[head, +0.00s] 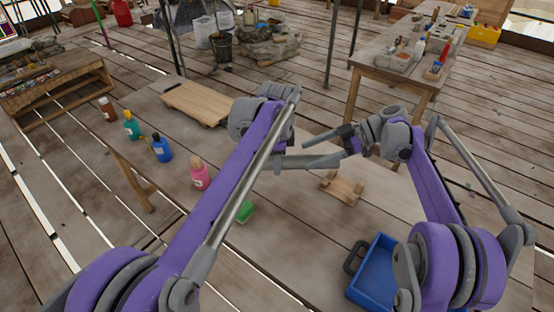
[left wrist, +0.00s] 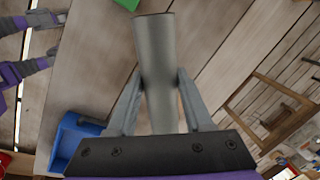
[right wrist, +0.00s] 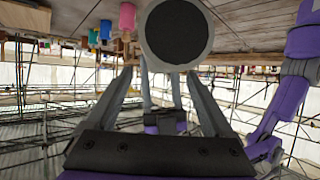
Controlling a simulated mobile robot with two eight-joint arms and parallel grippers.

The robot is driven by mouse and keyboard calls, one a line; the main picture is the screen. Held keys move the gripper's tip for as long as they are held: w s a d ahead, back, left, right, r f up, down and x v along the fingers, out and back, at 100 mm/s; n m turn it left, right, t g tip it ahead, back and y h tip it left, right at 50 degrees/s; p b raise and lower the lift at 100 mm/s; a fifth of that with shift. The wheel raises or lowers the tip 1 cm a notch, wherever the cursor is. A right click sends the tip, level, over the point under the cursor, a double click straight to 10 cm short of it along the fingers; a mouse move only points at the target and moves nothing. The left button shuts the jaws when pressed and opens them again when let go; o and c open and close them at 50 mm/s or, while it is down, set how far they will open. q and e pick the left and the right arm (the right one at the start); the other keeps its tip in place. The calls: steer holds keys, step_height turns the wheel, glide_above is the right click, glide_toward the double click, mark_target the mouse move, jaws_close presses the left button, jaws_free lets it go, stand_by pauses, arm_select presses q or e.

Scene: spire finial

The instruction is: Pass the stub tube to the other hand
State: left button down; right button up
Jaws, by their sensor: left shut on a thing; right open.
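The stub tube is a plain grey cylinder. In the left wrist view the stub tube (left wrist: 155,50) stands out between the fingers of my left gripper (left wrist: 157,85), which is shut on it. In the right wrist view the dark round end of the tube (right wrist: 176,32) faces the camera, just above the fingertips. My right gripper (right wrist: 160,75) is open and empty, with the tube's end near its tips and not between its fingers. In the head view the two grippers face each other near the centre, and tube and fingers are hard to tell apart.
Below on the table are a wooden cradle (head: 342,188), a green block (head: 246,212) and a blue tray (head: 376,268). Several bottles, including a pink one (head: 200,175), line the left side. A wooden board (head: 200,101) lies behind. A workbench (head: 408,68) stands at the back right.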

steer(key=v, duration=0.7)
steer(key=shift+d, duration=0.15)
steer(key=shift+d+r, duration=0.1)
steer(key=shift+d, duration=0.15)
steer(key=s+f+m+t+h, duration=0.2)
steer(key=s+f+m+h, duration=0.2)
steer(key=s, duration=0.6)
steer(key=s+f+m+t+h, duration=0.2)
steer(key=s+f+m+h, duration=0.2)
steer(key=s+f+m, duration=0.3)
steer(key=s+f+m+t+h, duration=0.2)
steer(key=s+f+m+h, duration=0.2)
steer(key=s, duration=1)
steer(key=f+m, duration=0.1)
steer(key=m, duration=0.2)
steer(key=shift+d+f+m+h, duration=0.3)
steer(key=shift+f+m+h, duration=0.05)
steer(key=shift+m+h, duration=0.05)
